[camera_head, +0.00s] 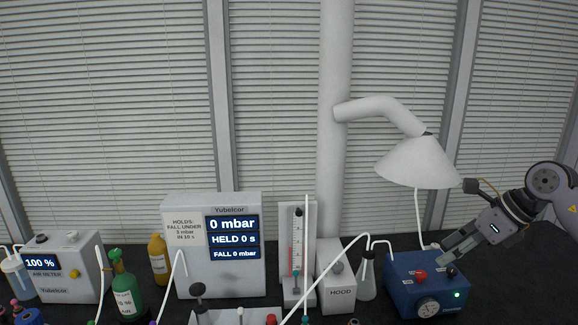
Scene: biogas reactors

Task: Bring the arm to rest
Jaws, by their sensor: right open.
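My right arm comes in from the right edge, and my right gripper (450,256) points down and left over the blue box (408,300). Its jaws are open, with the tips just above or beside the black knob (452,270) on the box's top. I cannot tell whether they touch it. A red knob (420,274) is left of the tips. The box front has a round gauge (428,307) and a lit green lamp. My left gripper is not in view.
A white lamp-shaped hood (418,162) on a duct hangs above the blue box, close to my right gripper. A flask (367,277) with tubing stands left of the box. The Yubelcor display unit (186,270) reads 0 mbar. Bottles and an air meter (60,262) stand at left.

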